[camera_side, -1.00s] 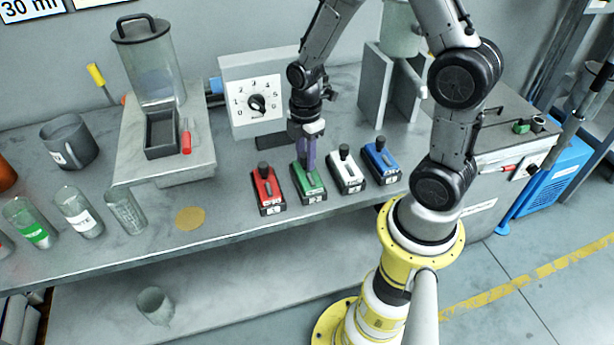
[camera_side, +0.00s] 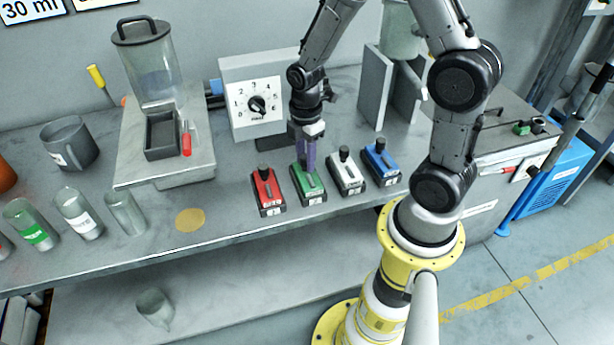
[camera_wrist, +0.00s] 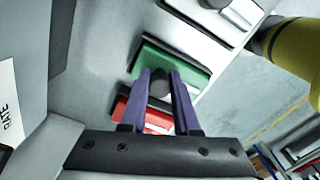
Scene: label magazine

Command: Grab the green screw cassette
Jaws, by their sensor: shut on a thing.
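The green screw cassette (camera_side: 311,186) sits on the grey bench in a row of cassettes, between the red and the white one. It also shows in the wrist view (camera_wrist: 194,75), with its dark round knob (camera_wrist: 160,82) between my fingers. My gripper (camera_side: 308,168) points down over the cassette, its purple fingers shut on the knob. In the side view the fingers hide the knob. The cassette appears to rest on the bench.
The red cassette (camera_side: 268,190) stands close on the left, the white cassette (camera_side: 346,175) close on the right, and the blue cassette (camera_side: 382,163) beyond it. A dial box (camera_side: 255,100) and a grey upright bracket (camera_side: 375,95) stand behind. The bench's front edge is near.

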